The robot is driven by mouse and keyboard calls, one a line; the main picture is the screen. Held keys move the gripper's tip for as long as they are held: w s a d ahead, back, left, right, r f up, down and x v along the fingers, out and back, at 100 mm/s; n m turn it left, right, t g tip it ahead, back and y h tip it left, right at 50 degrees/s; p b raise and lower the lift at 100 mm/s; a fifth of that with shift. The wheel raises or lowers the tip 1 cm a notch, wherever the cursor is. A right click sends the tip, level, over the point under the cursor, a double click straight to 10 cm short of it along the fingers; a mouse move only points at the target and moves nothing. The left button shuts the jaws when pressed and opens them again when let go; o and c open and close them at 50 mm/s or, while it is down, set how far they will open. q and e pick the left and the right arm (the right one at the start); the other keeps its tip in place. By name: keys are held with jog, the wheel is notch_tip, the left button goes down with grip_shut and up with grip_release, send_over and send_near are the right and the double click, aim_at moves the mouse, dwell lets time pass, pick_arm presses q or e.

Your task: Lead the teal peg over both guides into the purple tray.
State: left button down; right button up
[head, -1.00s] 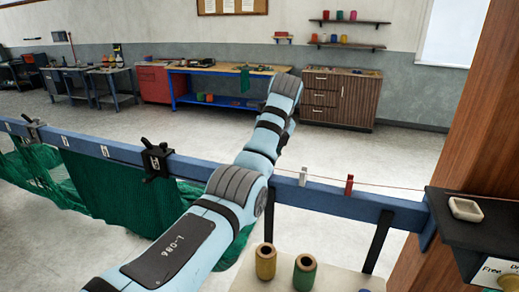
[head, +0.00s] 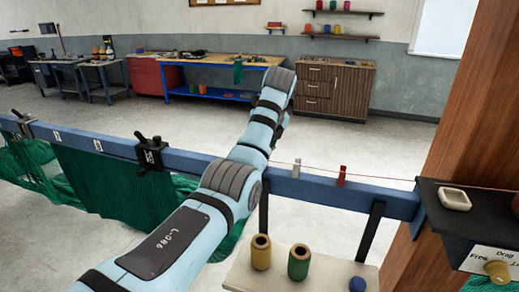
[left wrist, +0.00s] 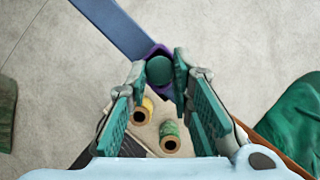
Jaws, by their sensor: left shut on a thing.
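In the left wrist view my left gripper (left wrist: 158,78) is shut on the teal peg (left wrist: 159,70), whose round end shows between the fingertips. A purple thing (left wrist: 152,49) shows around the peg's far side; I cannot tell whether it is the tray or whether they touch. In the head view my left arm hides the gripper and peg. A white clip (head: 297,168) and a red clip (head: 341,176) stand on the blue rail (head: 310,190), with a thin red line along them; they may be the guides. My right gripper is not in view.
A yellow spool (head: 261,252) and a green spool (head: 299,262) stand on a pale shelf (head: 325,277) below the rail. A black clamp (head: 150,153) and green netting (head: 110,185) are at the left. A black box (head: 485,215) with a small pale dish (head: 454,199) is at the right.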

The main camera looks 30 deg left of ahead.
pick_arm(q)
jog(key=shift+f, duration=0.2)
dwell(0.3)
jog(key=c, duration=1.3)
grip_release()
jog(key=shift+c, duration=0.2)
